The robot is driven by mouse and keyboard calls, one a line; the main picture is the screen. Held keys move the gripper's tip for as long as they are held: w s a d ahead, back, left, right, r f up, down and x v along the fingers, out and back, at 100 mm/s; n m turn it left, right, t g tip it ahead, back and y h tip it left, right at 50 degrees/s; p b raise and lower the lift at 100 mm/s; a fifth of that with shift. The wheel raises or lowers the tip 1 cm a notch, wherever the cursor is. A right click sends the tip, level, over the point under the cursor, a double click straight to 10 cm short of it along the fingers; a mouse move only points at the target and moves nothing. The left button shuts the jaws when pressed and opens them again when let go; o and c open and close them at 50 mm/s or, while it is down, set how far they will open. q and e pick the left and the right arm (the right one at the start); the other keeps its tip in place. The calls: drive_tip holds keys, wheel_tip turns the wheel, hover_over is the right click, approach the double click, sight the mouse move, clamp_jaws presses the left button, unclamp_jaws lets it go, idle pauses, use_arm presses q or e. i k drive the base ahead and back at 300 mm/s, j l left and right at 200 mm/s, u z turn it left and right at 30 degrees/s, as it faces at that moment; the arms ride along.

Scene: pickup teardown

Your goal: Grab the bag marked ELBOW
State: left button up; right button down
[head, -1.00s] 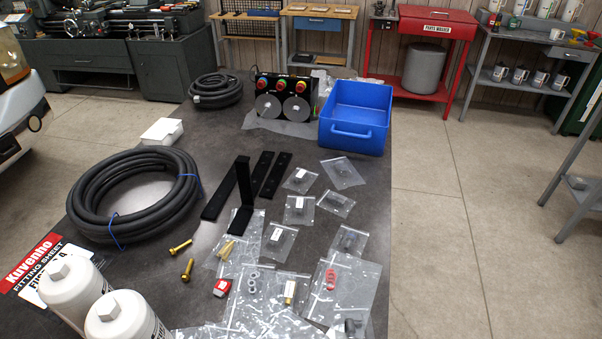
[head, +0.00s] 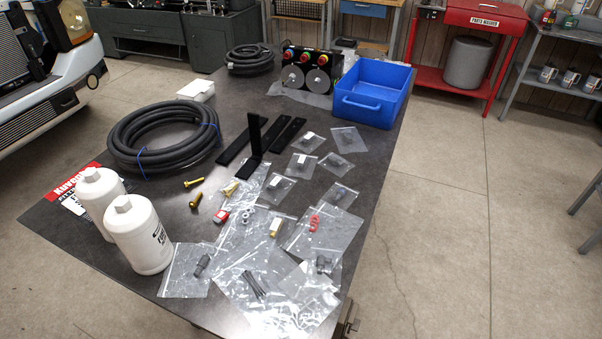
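Several clear plastic bags lie on the dark table, and no label is readable as ELBOW at this size. One bag (head: 180,282) at the front left holds a dark fitting (head: 203,265). Another dark fitting (head: 323,264) shows in a bag at the front right. Smaller bags with dark parts and white labels lie farther back, including one bag (head: 277,197) left of centre, one bag (head: 303,148) near the black bars and one bag (head: 344,201) to the right. Neither gripper is in view.
Two white canisters (head: 139,235) stand at the front left. A black hose coil (head: 125,155), black metal bars (head: 240,140), a blue bin (head: 385,82) and a control box (head: 310,68) occupy the table (head: 180,222). Open floor (head: 450,220) lies to the right.

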sight(275, 189)
drive_tip(key=k+l+u, duration=0.15)
drive_tip(key=l, duration=0.25)
drive_tip(key=l+u, duration=0.15)
drive_tip(key=l, duration=0.2)
drive_tip(key=k+l+u, duration=0.15)
drive_tip(key=l, duration=0.2)
drive_tip(key=l+u, duration=0.25)
drive_tip(key=l, duration=0.35)
drive_tip(key=l+u, duration=0.25)
drive_tip(key=l, duration=0.4)
drive_tip(key=i+l+u, duration=0.15)
drive_tip(key=l, duration=0.15)
drive_tip(key=i+l+u, duration=0.1)
drive_tip(key=l, duration=0.25)
drive_tip(key=i+l+u, duration=0.25)
drive_tip(key=l, duration=0.4)
drive_tip(key=i+l+u, duration=0.4)
drive_tip(key=i+l, duration=0.2)
drive_tip(key=i+l+u, duration=0.15)
drive_tip(key=i+u, duration=0.2)
drive_tip(key=i, duration=0.15)
